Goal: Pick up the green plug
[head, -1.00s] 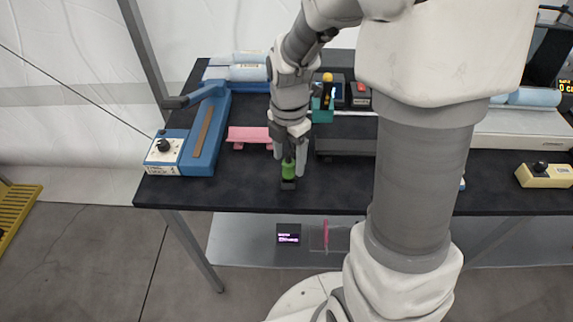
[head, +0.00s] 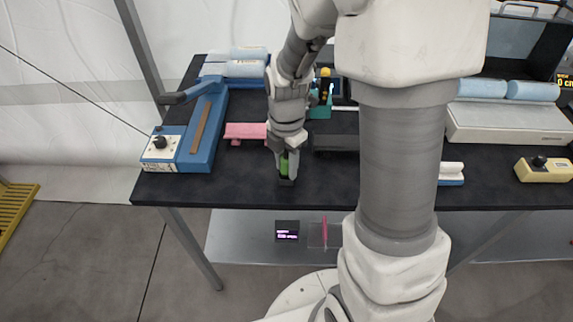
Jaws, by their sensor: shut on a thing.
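The green plug (head: 284,167) is a small green piece near the front edge of the dark table (head: 230,191). A small dark part shows just below it, at or close to the table top. My gripper (head: 285,170) points down from above and is shut on the green plug, with a finger on each side. The fingers and the hand hide the plug's sides and top. I cannot tell whether its lower end is clear of the table.
A pink block (head: 245,131) and a dark grey block (head: 336,143) lie just behind my gripper. A blue device with a lever (head: 203,125) stands at left. A teal holder (head: 321,110) is behind. The table's front strip is mostly clear.

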